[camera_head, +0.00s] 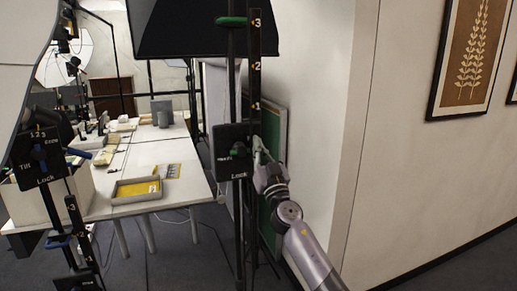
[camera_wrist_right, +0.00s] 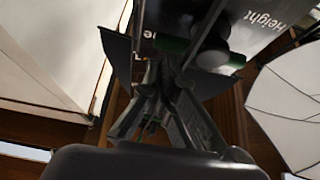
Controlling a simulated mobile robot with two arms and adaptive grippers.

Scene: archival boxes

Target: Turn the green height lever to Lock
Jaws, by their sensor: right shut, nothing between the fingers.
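The green height lever (camera_head: 237,153) sits on a black panel (camera_head: 233,168) on a stand. "Lock" is printed at the panel's bottom and a smaller word at its left. In the head view the lever is small, and its exact angle is hard to tell. In the right wrist view the green lever (camera_wrist_right: 228,60) is ahead of the fingers, below the word "Height". My right gripper (camera_head: 261,148) is just right of the panel, shut and empty. Its fingers also show in the wrist view (camera_wrist_right: 163,75); whether they touch the lever I cannot tell. My left gripper is out of view.
A black scale post (camera_head: 255,75) marked 1 to 3 and a green clamp (camera_head: 233,21) rise above the panel. Another panel (camera_head: 40,160) with a blue lever stands left. A white table (camera_head: 150,202) with a yellow-lined tray is behind. A wall (camera_head: 410,180) is right.

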